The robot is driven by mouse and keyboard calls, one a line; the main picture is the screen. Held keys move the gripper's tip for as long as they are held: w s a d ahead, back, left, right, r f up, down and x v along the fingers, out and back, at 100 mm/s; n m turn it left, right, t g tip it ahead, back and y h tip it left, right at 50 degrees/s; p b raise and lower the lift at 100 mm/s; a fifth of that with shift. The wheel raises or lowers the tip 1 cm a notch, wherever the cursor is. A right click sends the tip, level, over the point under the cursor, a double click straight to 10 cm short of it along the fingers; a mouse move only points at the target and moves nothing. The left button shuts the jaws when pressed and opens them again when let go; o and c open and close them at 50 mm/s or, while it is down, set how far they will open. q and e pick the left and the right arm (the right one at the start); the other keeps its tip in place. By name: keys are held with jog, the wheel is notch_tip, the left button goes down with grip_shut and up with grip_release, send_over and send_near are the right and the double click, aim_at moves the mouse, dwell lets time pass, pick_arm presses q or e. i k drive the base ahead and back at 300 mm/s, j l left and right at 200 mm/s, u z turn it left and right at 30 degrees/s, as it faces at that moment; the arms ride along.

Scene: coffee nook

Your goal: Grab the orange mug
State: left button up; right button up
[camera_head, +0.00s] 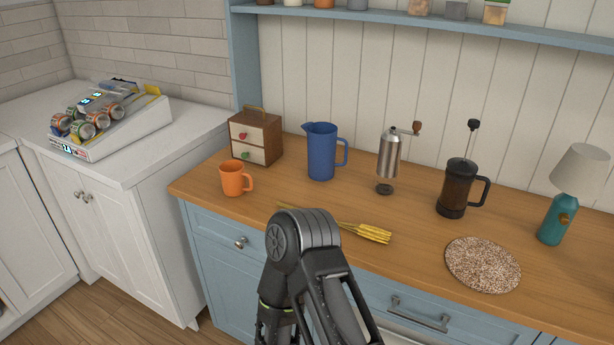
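The orange mug (234,179) stands upright near the left end of the wooden counter, in front of a small two-drawer wooden box. Its handle points right. Nothing touches the mug. One of my dark arms rises from the bottom middle, its bent joint in front of the counter edge, to the right of and nearer than the mug. Neither gripper shows in the head view, so whether they are open or shut is hidden.
Behind the mug is the drawer box (256,138). To its right are a blue pitcher (321,152), a grinder (388,160), a French press (457,188), a yellow brush (372,233), a speckled round mat (482,265) and a teal lamp (556,218). A can rack (110,120) stands left.

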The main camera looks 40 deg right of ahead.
aim_at(232, 174)
jog(key=z, duration=0.9)
jog(key=i+j+z, duration=0.2)
jog(key=z, duration=0.25)
jog(key=i+j+z, duration=0.15)
jog(key=j+z, duration=0.3)
jog(key=i+j+z, duration=0.1)
jog(key=j+z, duration=0.2)
jog(key=z, duration=0.2)
